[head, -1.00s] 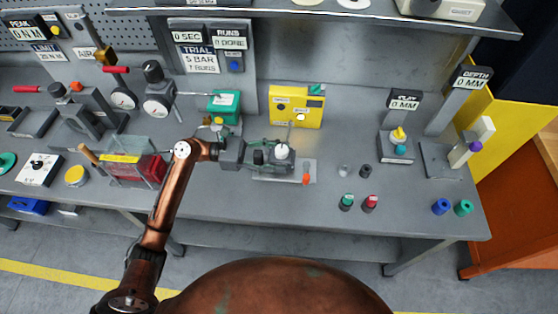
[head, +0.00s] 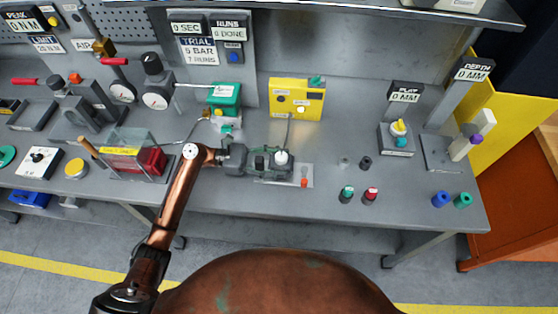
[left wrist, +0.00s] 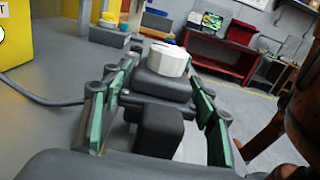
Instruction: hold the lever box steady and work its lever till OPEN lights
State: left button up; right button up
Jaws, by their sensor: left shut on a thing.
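The lever box appears as a small dark grey box (left wrist: 160,84) with a white round cap (left wrist: 167,60). In the head view its white cap (head: 281,157) shows above a pale base plate (head: 302,172). An orange-tipped lever (head: 304,183) is at its right front. My left gripper (head: 272,163) reaches in from the left and is shut on the box, its green-padded fingers on either side. In the left wrist view the gripper (left wrist: 158,110) also straddles the box. The fingers partly hide the box. My right gripper is out of view.
A yellow box (head: 295,100) stands behind, with a cable running down towards the lever box. A green-topped unit (head: 225,95) stands behind left. Green-capped (head: 347,194) and red-capped (head: 371,195) pieces stand front right. The bench top further right is partly clear.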

pick_arm(q)
jog(key=shift+f, duration=0.5)
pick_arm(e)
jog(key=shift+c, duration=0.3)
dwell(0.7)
